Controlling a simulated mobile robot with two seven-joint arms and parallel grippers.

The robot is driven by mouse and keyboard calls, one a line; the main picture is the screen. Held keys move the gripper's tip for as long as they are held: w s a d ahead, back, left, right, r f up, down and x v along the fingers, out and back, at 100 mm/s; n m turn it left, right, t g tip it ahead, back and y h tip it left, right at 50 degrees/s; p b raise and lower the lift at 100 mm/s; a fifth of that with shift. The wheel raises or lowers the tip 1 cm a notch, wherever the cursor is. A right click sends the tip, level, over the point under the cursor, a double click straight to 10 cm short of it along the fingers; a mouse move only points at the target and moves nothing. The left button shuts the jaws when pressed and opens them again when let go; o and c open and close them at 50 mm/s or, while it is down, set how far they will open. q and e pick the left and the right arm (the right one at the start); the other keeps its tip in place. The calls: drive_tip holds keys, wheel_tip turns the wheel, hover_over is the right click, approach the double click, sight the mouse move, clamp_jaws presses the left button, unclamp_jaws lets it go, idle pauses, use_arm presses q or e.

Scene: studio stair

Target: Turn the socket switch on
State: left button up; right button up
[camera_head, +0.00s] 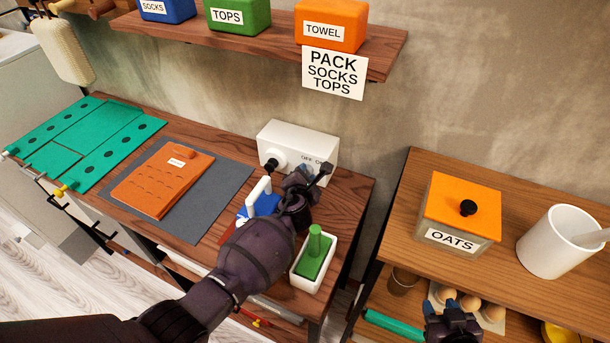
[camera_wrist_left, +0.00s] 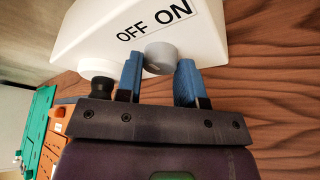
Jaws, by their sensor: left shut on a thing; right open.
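The white socket box (camera_head: 300,142) stands on the wooden table against the wall. It also shows close up in the left wrist view (camera_wrist_left: 95,28), with OFF and ON printed on its face. A grey round knob (camera_wrist_left: 161,56) sticks out below these words. My left gripper (camera_head: 309,178) is at the box's front right, and its blue fingers (camera_wrist_left: 158,82) are shut on the grey knob, one on each side. In the head view the knob is mostly hidden by the gripper. My right gripper (camera_head: 452,322) is open at the bottom right, away from the box.
A black plug (camera_head: 271,165) sits in the box's left socket. A white tray with a green-handled block (camera_head: 315,250) and a blue item with a white handle (camera_head: 262,198) stand near my left arm. An orange board (camera_head: 160,185) lies left. An oats box (camera_head: 460,205) stands right.

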use_arm(q)
drive_tip(key=shift+m, duration=0.5)
drive_tip(key=shift+c, duration=0.2)
drive_tip(key=shift+f+m+t+y+p, duration=0.1)
drive_tip(key=shift+m+t+y+p, duration=0.3)
drive_tip(key=shift+m+t, duration=0.15)
use_arm(e)
drive_tip(key=shift+s+d+r, duration=0.1)
drive_tip(key=shift+s, duration=0.3)
use_arm(q)
drive_tip(key=o, duration=0.9)
use_arm(e)
drive_tip(key=shift+w, duration=0.2)
drive_tip(key=shift+r, duration=0.1)
